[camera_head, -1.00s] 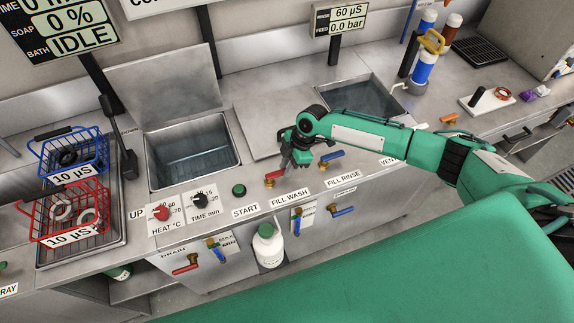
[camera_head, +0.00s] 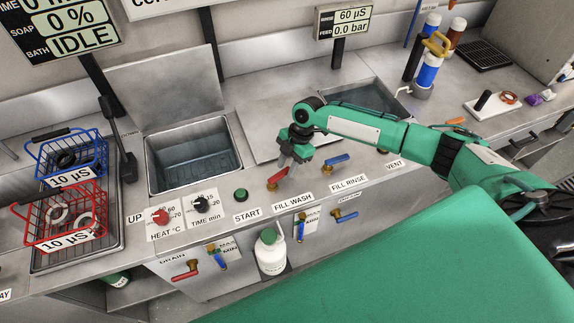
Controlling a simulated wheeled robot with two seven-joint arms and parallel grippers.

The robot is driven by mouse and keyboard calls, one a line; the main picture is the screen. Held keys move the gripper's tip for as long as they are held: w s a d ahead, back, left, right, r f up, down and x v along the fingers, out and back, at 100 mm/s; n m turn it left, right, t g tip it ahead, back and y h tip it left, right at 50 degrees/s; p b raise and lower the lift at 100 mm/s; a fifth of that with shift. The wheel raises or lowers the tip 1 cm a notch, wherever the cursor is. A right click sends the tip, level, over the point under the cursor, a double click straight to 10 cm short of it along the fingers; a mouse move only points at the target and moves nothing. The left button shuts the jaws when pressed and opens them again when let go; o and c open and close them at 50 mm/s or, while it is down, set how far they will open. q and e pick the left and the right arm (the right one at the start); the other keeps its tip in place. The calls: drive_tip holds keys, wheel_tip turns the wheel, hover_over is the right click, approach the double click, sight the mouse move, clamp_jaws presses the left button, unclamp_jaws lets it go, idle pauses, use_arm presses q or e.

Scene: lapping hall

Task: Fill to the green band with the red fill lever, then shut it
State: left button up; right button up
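The red fill lever (camera_head: 278,179) sits on the counter front behind the FILL WASH label (camera_head: 293,200). My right gripper (camera_head: 291,162) points down just above and behind this lever, very close to it. I cannot tell whether its fingers touch the lever or how far apart they are. The wash tank (camera_head: 152,172) to the left holds some clear liquid. I cannot make out a green band on its walls. My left gripper is not in view.
A blue lever (camera_head: 336,160) stands right of the red one, by FILL RINSE. A green START button (camera_head: 240,195) and two knobs lie left. Another red lever (camera_head: 185,276) is on the front panel at DRAIN. The display (camera_head: 72,30) reads IDLE.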

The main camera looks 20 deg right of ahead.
drive_tip(key=shift+o, duration=0.5)
drive_tip(key=shift+d+r, duration=0.15)
drive_tip(key=shift+r, duration=0.1)
use_arm(q)
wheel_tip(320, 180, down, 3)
drive_tip(key=b, duration=0.3)
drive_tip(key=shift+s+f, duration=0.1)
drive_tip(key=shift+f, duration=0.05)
use_arm(e)
drive_tip(key=v, duration=1.3)
